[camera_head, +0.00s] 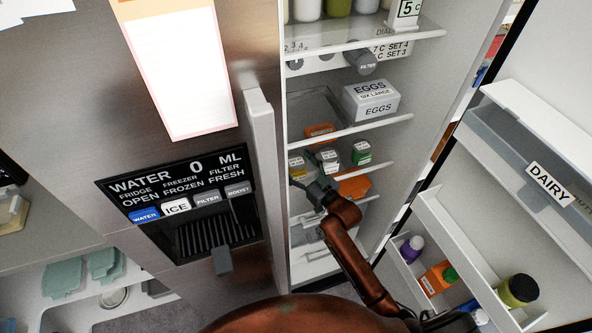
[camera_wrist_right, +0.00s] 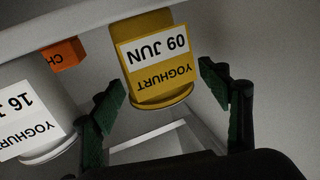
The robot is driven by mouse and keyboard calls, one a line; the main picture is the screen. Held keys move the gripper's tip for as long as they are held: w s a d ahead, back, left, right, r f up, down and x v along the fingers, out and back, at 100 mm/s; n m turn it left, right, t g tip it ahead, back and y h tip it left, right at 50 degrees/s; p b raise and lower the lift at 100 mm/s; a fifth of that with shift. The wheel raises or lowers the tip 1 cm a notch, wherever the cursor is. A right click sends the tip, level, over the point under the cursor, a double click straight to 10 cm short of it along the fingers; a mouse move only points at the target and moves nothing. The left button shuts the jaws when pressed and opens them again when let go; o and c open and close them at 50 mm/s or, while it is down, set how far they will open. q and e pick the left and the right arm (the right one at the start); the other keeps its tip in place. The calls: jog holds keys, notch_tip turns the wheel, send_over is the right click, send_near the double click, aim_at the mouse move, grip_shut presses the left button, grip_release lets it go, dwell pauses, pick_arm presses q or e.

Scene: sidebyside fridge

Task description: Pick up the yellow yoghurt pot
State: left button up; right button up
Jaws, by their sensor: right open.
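The yellow yoghurt pot (camera_head: 297,169) stands on a fridge shelf at the left, beside a white yoghurt pot (camera_head: 328,160). My right gripper (camera_head: 312,182) reaches into the fridge at the pots. In the wrist view its green-padded fingers (camera_wrist_right: 163,80) are spread wide, with the yellow pot ahead between them and gaps on both sides. The white pot (camera_wrist_right: 30,120) is close to the finger at the left of that view. My left gripper is not in view.
Orange boxes (camera_head: 354,186) lie below and behind. An egg box (camera_head: 371,101) sits on the shelf above. The freezer door handle (camera_head: 262,170) is left of the opening; the open fridge door (camera_head: 500,220) is right.

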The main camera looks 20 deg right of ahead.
jog(key=shift+c, duration=0.3)
jog(key=c, duration=1.2)
jog(key=shift+c, duration=0.6)
jog(key=shift+r, duration=0.15)
